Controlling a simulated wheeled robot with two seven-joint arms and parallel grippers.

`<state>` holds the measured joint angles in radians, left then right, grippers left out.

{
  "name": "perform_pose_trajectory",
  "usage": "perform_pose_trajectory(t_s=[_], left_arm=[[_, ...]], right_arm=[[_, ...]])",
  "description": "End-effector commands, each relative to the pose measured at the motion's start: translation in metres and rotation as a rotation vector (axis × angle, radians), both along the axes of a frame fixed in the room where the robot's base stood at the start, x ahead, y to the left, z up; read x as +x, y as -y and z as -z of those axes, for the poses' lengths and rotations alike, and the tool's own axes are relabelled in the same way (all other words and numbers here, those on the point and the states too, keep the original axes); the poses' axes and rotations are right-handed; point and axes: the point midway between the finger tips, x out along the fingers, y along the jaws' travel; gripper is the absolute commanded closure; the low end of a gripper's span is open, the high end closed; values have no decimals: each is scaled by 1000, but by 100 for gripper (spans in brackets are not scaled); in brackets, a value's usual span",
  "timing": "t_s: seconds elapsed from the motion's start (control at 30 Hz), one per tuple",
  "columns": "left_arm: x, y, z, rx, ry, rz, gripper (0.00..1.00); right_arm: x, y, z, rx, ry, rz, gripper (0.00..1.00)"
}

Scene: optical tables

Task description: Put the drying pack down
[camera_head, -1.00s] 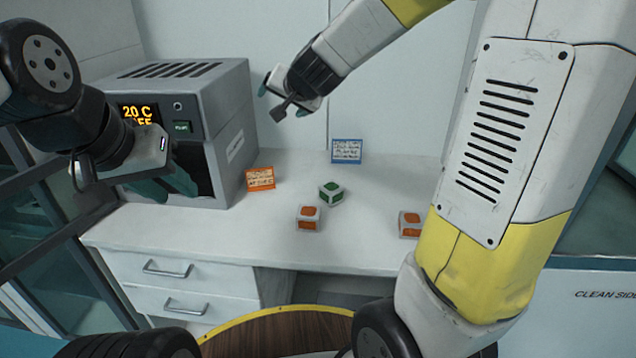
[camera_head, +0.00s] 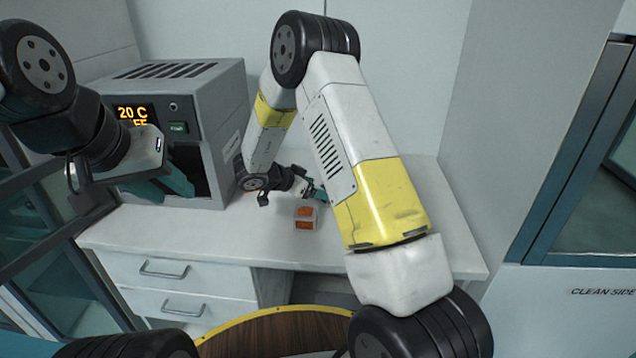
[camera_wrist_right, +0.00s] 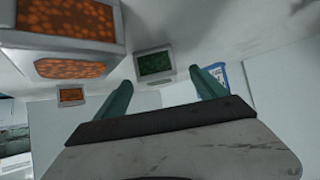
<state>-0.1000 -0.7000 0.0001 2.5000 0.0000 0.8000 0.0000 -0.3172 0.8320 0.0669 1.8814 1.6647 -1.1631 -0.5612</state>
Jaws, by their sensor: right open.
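A pack with an orange patterned face (camera_head: 306,218) sits on the white bench, and it shows large and close in the right wrist view (camera_wrist_right: 75,20). A green-faced pack (camera_wrist_right: 154,64) lies beyond and between my right fingertips in that view; my right arm hides it in the head view. My right gripper (camera_head: 314,191) is low over the bench behind the orange pack. Its teal fingers are apart with nothing between them (camera_wrist_right: 164,85). My left gripper (camera_head: 162,187) hangs in front of the oven; its finger gap is unclear.
The grey oven (camera_head: 215,130) with a lit display stands on the bench (camera_head: 180,228) at left. In the wrist view an orange card (camera_wrist_right: 70,96) and a blue card (camera_wrist_right: 219,74) stand behind. The front left of the bench is clear.

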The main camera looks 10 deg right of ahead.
Motion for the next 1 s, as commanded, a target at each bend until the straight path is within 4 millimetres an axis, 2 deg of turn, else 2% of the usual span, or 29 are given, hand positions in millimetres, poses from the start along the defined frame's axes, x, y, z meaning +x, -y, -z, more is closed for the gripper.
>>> perform_pose_trajectory(t_s=[0.33, 0.6, 1.0], left_arm=[[0, 0, 0, 0, 0, 0, 64], [0, 0, 0, 0, 0, 0, 64], [0, 0, 0, 0, 0, 0, 64]], right_arm=[[15, 36, 23, 1, -1, 1, 18], [18, 40, 26, 2, 1, -1, 18], [18, 39, 25, 2, 2, -2, 97]])
